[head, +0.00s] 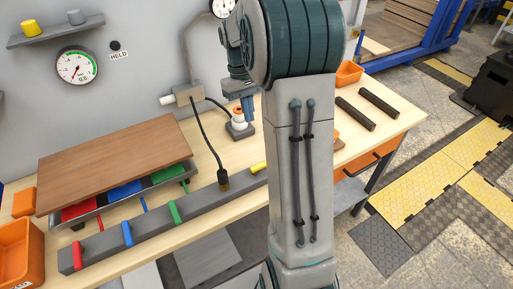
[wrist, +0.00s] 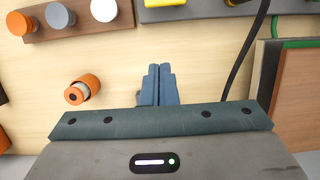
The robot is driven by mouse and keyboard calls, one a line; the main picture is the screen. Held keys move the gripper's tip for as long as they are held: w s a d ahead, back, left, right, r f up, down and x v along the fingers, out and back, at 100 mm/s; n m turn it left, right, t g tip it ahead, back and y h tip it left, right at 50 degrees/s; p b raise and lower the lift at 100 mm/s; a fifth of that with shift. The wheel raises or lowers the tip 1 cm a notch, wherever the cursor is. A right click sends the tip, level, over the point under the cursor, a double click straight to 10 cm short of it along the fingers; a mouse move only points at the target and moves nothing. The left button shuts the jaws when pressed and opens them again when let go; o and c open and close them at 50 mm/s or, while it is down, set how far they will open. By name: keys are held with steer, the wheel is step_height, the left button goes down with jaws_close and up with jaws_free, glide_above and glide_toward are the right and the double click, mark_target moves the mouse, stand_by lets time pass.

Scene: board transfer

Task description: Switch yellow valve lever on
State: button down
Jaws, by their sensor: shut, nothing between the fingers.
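The yellow valve lever (head: 258,168) sits on the grey valve bar (head: 150,226), at the right of its visible part, beside my arm. In the wrist view, part of the yellow lever (wrist: 165,3) shows at the top edge, on the grey bar (wrist: 215,12). The bar also carries a red lever (head: 80,250), a blue lever (head: 127,233) and a green lever (head: 174,211). My gripper (head: 247,108) is over the back of the bench, apart from the yellow lever. Its blue fingers (wrist: 160,68) are together and empty. My arm hides the bar's right end.
A brown board (head: 115,165) lies over a tray at the left. A black cable (head: 205,135) runs to the bar. An orange and white cylinder (wrist: 85,90) and a peg block (wrist: 80,22) stand near my gripper. Dark rods (head: 378,102) lie at the right.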

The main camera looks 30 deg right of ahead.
steer(key=shift+a, duration=0.2)
steer(key=x, duration=1)
steer(key=shift+s+p, duration=0.1)
steer(key=shift+p, duration=0.2)
steer(key=s, duration=0.3)
steer(key=shift+s+d+r+p, duration=0.1)
steer(key=shift+d+p, duration=0.05)
steer(key=shift+p, duration=0.25)
steer(key=shift+s, duration=0.35)
steer(key=shift+d, duration=0.15)
